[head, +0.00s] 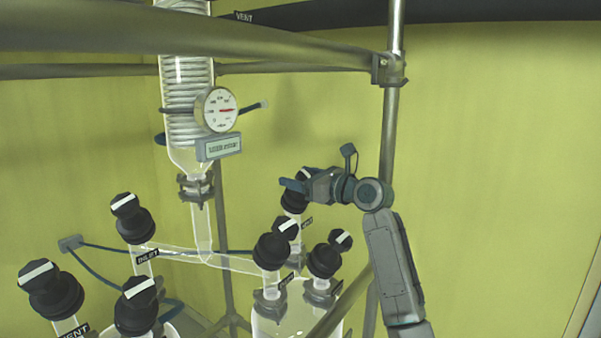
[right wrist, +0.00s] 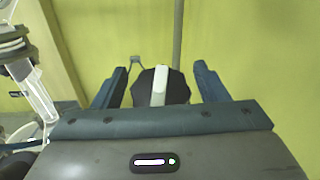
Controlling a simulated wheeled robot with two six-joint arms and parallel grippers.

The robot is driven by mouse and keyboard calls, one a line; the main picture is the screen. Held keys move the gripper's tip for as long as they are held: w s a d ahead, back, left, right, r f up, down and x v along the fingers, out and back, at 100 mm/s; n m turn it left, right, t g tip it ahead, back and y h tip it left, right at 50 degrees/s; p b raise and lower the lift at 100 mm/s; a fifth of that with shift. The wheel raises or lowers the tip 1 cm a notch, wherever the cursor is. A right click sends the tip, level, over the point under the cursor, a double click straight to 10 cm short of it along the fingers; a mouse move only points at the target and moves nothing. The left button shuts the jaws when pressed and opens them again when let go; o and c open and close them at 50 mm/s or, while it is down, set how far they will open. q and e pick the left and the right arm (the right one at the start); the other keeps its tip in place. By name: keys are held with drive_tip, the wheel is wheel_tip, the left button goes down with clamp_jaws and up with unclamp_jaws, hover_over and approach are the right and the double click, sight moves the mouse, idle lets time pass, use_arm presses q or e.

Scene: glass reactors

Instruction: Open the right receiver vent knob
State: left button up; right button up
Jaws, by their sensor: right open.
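The right receiver vent knob (head: 294,203) is black with a white bar and sits on the rear neck of the right glass vessel, beside a small label (head: 306,223). My right gripper (head: 292,183) is at this knob and partly hides its top. In the right wrist view, the black knob (right wrist: 150,88) with its white bar (right wrist: 158,85) lies between the two open blue fingers (right wrist: 160,75). Gaps show on both sides, so the fingers appear apart from it. The white bar points roughly parallel to the fingers. My left gripper is not in view.
Two more black knobs (head: 272,250) (head: 325,260) stand in front on the same vessel (head: 290,325). Several knobs stand at the left, one by an inlet label (head: 148,256). A metal post (head: 389,130) rises close behind my right arm. A coil condenser with gauge (head: 217,110) hangs left.

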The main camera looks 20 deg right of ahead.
drive_tip(key=shift+d, duration=0.1)
drive_tip(key=shift+c, duration=0.5)
drive_tip(key=c, duration=0.9)
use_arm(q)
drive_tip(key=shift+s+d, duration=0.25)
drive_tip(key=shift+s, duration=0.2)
use_arm(e)
drive_tip(key=shift+s+a+n+g+y, duration=0.1)
drive_tip(key=shift+n+g+y, duration=0.7)
drive_tip(key=shift+n, duration=0.25)
drive_tip(key=shift+s+a+n+g+y, duration=0.1)
drive_tip(key=shift+n+g+y, duration=0.65)
drive_tip(key=shift+n, duration=0.3)
drive_tip(key=o, duration=1)
